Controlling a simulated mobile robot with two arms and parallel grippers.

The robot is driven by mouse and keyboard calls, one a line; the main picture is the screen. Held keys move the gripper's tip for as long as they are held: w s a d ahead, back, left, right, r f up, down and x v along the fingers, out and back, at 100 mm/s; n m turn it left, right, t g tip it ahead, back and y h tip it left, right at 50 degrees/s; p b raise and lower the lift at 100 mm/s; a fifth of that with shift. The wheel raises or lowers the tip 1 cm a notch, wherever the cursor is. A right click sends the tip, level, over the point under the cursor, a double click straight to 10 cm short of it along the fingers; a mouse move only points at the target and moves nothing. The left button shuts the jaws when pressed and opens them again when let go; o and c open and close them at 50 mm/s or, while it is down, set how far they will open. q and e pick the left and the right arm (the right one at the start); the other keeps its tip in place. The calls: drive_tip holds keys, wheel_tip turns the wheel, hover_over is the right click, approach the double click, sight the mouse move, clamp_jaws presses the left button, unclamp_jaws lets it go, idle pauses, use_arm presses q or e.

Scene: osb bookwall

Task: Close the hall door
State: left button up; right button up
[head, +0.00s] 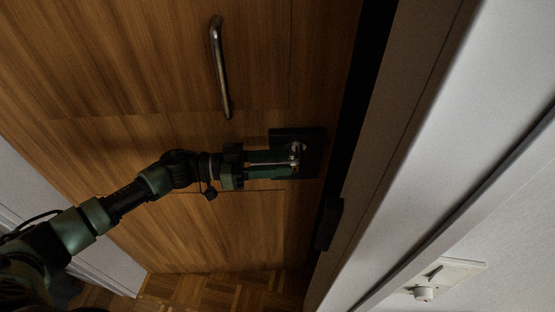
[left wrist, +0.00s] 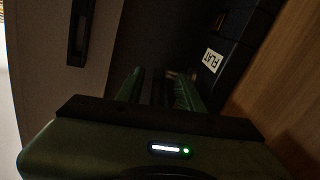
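The hall door (head: 130,160) is a brown wood panel that fills much of the head view. A long metal pull handle (head: 221,75) is on it. A black lock plate (head: 312,137) with a small metal fitting (head: 297,147) sits near its right edge. A dark gap separates the door edge from the frame. My left gripper (head: 296,161) is in front of the plate, its tips at the fitting. In the left wrist view its two green fingers (left wrist: 160,88) stand apart. Whether they touch the fitting is unclear. My right gripper is not in view.
The door frame (head: 400,150) runs diagonally at the right, with a dark strike piece (head: 328,222) on it. A switch plate (head: 452,277) is on the pale wall at the lower right. Parquet floor (head: 215,289) shows at the bottom.

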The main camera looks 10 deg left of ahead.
use_arm(q)
clamp_jaws()
idle(1.4)
